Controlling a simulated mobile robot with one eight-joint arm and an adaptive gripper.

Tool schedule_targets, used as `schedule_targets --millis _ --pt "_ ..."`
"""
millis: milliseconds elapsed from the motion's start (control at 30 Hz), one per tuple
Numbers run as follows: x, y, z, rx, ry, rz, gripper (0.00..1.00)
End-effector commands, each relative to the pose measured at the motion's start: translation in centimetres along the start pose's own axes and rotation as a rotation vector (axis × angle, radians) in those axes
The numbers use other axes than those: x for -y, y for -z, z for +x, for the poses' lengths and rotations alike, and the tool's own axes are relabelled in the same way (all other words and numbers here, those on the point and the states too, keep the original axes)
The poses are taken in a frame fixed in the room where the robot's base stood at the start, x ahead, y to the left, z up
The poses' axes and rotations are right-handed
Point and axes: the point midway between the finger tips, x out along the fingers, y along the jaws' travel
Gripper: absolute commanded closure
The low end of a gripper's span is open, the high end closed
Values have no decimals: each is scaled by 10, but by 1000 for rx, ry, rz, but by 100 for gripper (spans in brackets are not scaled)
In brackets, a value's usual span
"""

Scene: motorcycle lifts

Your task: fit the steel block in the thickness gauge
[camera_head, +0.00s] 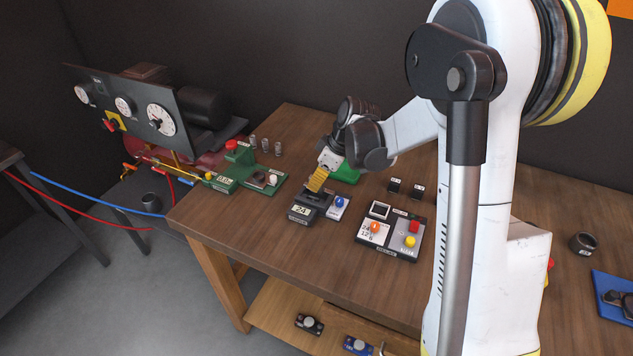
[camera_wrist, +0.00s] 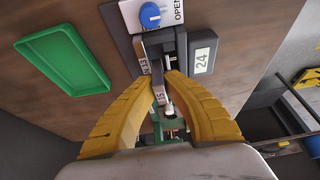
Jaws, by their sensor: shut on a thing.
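In the wrist view the fingertips (camera_wrist: 163,84) are closed on a small grey steel block (camera_wrist: 159,92) with dark lettering. The block is at the gauge's slot. The fingers partly hide it, and I cannot tell how it is seated.
A green tray (camera_wrist: 65,65) lies beside the gauge. A button panel (camera_head: 375,250) and two small black blocks (camera_head: 394,185) are to the right in the head view. A green fixture (camera_head: 222,184) is to the left. Bare bench lies in front of the green fixture.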

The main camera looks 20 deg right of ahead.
Motion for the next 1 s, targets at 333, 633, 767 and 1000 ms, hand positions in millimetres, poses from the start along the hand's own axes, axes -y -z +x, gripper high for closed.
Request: schedule_targets --millis 333,633,767,1000 --pt "0 -1 3 0 0 0 100" --pt "0 -4 9 0 0 0 100" --pt "0 -5 11 0 0 0 100" --pt "0 -6 16 0 0 0 100"
